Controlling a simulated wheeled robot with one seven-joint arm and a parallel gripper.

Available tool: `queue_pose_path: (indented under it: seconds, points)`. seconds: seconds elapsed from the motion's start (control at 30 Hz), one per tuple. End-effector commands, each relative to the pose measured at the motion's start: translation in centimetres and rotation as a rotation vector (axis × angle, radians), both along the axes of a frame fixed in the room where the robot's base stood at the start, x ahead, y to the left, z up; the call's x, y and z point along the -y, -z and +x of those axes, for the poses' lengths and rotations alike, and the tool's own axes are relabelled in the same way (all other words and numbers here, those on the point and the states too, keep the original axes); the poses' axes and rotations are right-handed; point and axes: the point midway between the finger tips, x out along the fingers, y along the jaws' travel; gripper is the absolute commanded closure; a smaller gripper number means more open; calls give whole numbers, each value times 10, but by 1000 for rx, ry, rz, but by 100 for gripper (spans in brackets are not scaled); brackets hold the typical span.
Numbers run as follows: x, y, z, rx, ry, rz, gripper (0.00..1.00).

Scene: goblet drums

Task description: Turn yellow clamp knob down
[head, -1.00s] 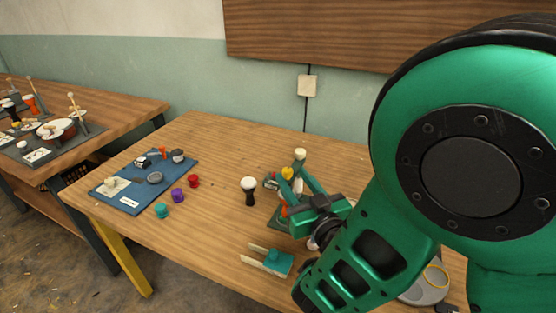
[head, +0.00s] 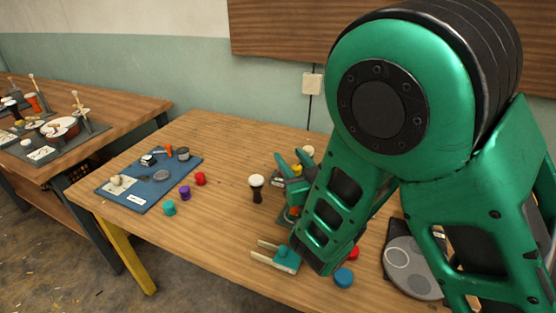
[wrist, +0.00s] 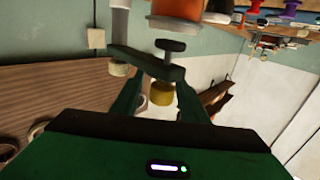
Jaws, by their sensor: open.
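The yellow clamp knob (wrist: 162,92) shows in the wrist view between the two fingers of my gripper (wrist: 153,88), which are open on either side of it. I cannot tell whether either finger touches it. The knob sits at a dark clamp bar (wrist: 147,64) with a dark round knob (wrist: 170,46) on its other side. In the head view a small bit of the yellow knob (head: 297,169) shows by my gripper (head: 292,160). My arm hides much of the clamp stand there. An orange drum (wrist: 177,9) is beside the clamp in the wrist view.
A black-and-white goblet drum (head: 256,190) stands left of the clamp. A teal block with two light prongs (head: 286,259) lies in front. Red, purple and teal pieces (head: 185,192) lie near a blue mat (head: 135,196). A grey device (head: 408,268) is at the right.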

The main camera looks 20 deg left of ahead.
Motion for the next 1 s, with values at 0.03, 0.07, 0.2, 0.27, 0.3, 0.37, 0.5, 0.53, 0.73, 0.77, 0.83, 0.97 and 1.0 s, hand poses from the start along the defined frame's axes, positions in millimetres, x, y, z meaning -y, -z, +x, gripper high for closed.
queue_pose_path:
  seconds: [0.03,0.07,0.2,0.27,0.3,0.37,0.5,0.53,0.73,0.77,0.83,0.97,1.0]
  points:
    - [3,0,3,0,6,0,60]
    - [4,0,4,0,9,0,60]
    - [8,0,7,-1,15,1,60]
    - [8,0,7,-1,15,1,60]
    - [8,0,7,-1,16,1,60]
    - [9,0,8,-1,16,1,60]
    - [10,0,8,-1,17,-1,79]
    - [10,0,8,-1,17,-1,86]
    - [11,0,8,-1,18,-1,100]
    - [11,0,8,-1,19,-1,100]
    - [10,0,8,-1,21,-1,100]
    - [10,1,8,-1,34,-1,100]
    - [10,0,8,1,41,-1,100]
